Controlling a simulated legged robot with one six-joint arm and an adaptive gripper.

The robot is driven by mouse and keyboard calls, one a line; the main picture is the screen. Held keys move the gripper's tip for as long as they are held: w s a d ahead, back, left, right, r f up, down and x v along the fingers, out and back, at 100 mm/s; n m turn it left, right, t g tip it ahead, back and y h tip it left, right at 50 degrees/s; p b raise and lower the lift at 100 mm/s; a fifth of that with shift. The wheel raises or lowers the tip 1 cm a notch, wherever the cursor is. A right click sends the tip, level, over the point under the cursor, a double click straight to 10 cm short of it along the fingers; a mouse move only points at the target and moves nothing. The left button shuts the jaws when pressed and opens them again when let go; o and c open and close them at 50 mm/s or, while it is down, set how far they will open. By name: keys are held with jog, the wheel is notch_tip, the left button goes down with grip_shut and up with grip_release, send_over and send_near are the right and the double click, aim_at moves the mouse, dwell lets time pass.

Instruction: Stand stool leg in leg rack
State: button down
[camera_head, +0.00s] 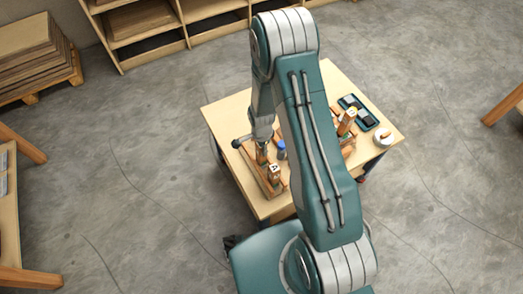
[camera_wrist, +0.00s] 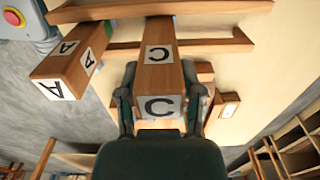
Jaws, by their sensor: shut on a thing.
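My gripper (camera_wrist: 158,108) is shut on a wooden stool leg marked C (camera_wrist: 160,70), one finger on each side near its labelled end. The leg extends away from the gripper to the wooden leg rack (camera_wrist: 215,45), its far end between the rack's rails; I cannot tell whether it is fully seated. A second leg marked A (camera_wrist: 72,62) stands in the rack to the left of leg C, apart from it. In the head view, my gripper (camera_head: 262,153) is over the rack (camera_head: 250,168), behind leg A (camera_head: 274,173). My arm hides part of the table.
The table (camera_head: 230,108) also holds a blue-topped item (camera_head: 281,150) beside the rack, a labelled wooden piece (camera_head: 347,121), a teal tray (camera_head: 366,118) and a white round item (camera_head: 383,138). The table's far left corner is clear. Shelves (camera_head: 150,35) stand behind.

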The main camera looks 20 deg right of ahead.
jog(key=shift+a+f, duration=0.1)
jog(key=shift+f, duration=1)
jog(key=shift+c, duration=1.3)
grip_release()
